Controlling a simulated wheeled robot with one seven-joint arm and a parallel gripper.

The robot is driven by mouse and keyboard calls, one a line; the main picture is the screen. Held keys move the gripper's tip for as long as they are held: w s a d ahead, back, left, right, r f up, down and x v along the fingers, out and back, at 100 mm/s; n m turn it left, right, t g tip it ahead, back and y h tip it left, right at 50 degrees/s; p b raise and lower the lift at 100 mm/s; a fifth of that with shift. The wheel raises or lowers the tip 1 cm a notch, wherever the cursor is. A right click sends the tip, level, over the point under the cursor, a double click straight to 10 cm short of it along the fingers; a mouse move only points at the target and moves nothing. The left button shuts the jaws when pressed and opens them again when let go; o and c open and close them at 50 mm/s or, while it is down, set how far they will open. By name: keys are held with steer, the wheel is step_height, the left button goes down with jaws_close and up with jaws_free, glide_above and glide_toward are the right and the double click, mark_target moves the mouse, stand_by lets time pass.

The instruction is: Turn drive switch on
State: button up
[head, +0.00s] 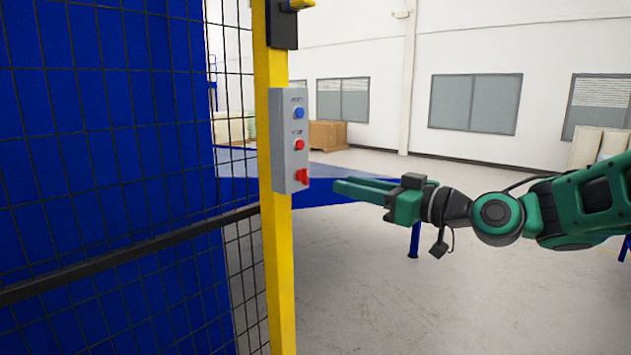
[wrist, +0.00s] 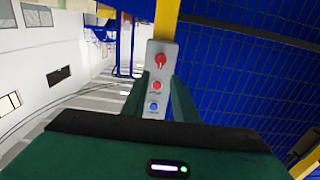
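A grey control box (head: 290,140) is fixed to a yellow post. It carries a blue button (head: 298,113), a red button (head: 299,144) and, at the bottom, a red rotary switch (head: 302,177), which looks like the drive switch. In the wrist view the box (wrist: 152,97) shows between my fingers, with the red switch (wrist: 160,61) beyond the fingertips. My green gripper (head: 337,188) is right of the box, at about the switch's height, pointing at it. In the wrist view my gripper (wrist: 160,82) has its two fingers apart with nothing held. The switch's exact position is too small to read.
The yellow post (head: 279,250) edges a black mesh fence (head: 120,225) with a blue panel (head: 100,110) on the left. A blue structure (head: 340,190) stands behind my gripper. The floor (head: 400,310) at lower right looks clear.

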mark_target(304, 176)
steer(key=x, duration=1)
steer(key=shift+f, duration=0.1)
steer(key=shift+w, duration=0.1)
jaws_close()
